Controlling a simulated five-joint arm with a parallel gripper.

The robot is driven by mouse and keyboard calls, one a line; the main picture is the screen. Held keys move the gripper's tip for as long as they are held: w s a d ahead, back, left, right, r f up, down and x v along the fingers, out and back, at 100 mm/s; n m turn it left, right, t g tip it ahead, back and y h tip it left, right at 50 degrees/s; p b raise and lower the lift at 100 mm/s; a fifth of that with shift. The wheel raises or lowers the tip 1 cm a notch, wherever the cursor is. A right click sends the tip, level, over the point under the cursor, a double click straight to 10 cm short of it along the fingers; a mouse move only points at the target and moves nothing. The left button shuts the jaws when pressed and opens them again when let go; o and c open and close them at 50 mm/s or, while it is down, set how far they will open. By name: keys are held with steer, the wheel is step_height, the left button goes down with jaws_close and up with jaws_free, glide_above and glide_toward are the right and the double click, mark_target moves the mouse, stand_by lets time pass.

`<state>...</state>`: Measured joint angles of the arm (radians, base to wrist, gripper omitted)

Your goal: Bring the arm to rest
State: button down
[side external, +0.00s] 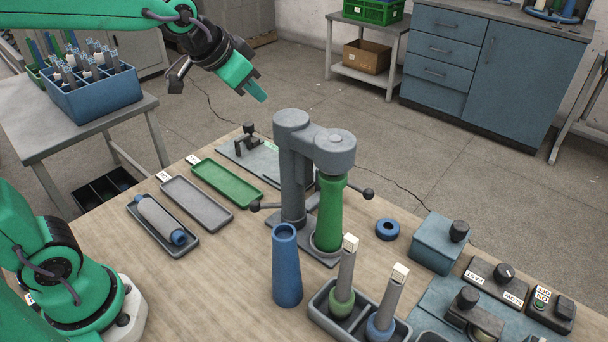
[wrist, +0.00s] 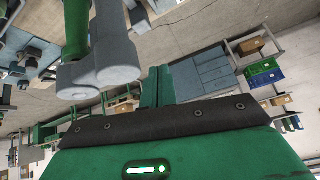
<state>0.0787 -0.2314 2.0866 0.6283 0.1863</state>
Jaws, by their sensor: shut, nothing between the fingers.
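My gripper (side external: 256,90) is in the air above the far left part of the table, in the side external view. Its green fingers are together and nothing is between them. In the wrist view the closed fingers (wrist: 158,88) point out over the room, past the grey winder head. The grey cone winder (side external: 293,170) stands on the wooden table, to the right of and below my gripper, apart from it. A green cone (side external: 329,212) stands upright under the winder's head.
A blue cone (side external: 286,265) stands at the front. A black tray (side external: 335,325) holds two spindles. Trays at the left are green (side external: 227,183), grey (side external: 196,205) and dark, the last holding a grey roll (side external: 160,218). Control boxes (side external: 440,243) stand at the right. Air around my gripper is clear.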

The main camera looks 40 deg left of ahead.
steer(key=s+a+f+n+g, duration=0.1)
steer(key=s+f, duration=0.1)
steer(key=s, duration=0.7)
steer(key=s+a+f+n+g, duration=0.1)
steer(key=s+a+f+n, duration=0.1)
steer(key=s, duration=0.7)
steer(key=shift+s+f+y, duration=0.15)
steer(key=shift+f+y, duration=0.15)
steer(key=shift+f, duration=0.3)
steer(key=shift+a, duration=0.1)
